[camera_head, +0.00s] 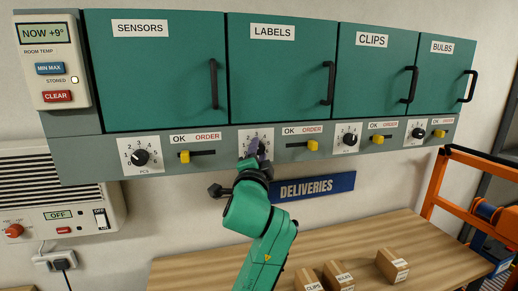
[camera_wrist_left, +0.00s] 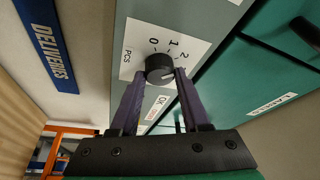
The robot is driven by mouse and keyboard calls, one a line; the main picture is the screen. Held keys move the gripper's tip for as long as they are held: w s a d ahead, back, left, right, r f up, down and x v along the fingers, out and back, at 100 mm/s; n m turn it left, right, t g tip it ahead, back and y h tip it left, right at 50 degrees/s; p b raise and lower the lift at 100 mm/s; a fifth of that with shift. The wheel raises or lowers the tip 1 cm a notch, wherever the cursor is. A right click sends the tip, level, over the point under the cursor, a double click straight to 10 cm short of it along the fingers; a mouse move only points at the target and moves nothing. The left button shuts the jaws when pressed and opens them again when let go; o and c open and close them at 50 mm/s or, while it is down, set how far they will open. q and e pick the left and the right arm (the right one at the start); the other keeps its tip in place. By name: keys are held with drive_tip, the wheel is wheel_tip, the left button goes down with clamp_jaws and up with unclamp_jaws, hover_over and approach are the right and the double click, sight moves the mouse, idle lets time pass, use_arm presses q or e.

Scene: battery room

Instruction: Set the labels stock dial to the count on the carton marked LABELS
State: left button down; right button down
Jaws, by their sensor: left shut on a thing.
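The labels stock dial (camera_head: 246,135) is the white numbered plate under the LABELS cabinet door (camera_head: 275,60). My left gripper (camera_head: 256,149) covers its knob in the head view. In the left wrist view the black knob (camera_wrist_left: 159,66) sits between the two purple fingers of the left gripper (camera_wrist_left: 157,82), which is shut on it. The figures 0, 1 and 2 show on the plate there; I cannot tell the knob's setting. Small cartons lie on the table: one reads CLIPS (camera_head: 308,281), one has an unclear label (camera_head: 338,276), one stands at right (camera_head: 392,265) with unreadable print. My right gripper is not in view.
Other dials stand under SENSORS (camera_head: 140,157), CLIPS (camera_head: 349,138) and BULBS (camera_head: 418,130). Yellow OK/ORDER sliders (camera_head: 312,145) sit between them. A blue DELIVERIES sign (camera_head: 314,187) hangs below, above the wooden table (camera_head: 200,268). An orange frame (camera_head: 440,180) stands at right.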

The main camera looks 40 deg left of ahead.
use_arm(q)
drive_tip(key=shift+r, duration=0.15)
idle(0.3)
drive_tip(key=shift+c, duration=1.9)
unclamp_jaws()
drive_tip(key=shift+a, duration=0.25)
drive_tip(key=shift+f, duration=0.2)
drive_tip(key=b+v, duration=1.1)
drive_tip(key=v, duration=0.3)
drive_tip(key=shift+s, duration=0.2)
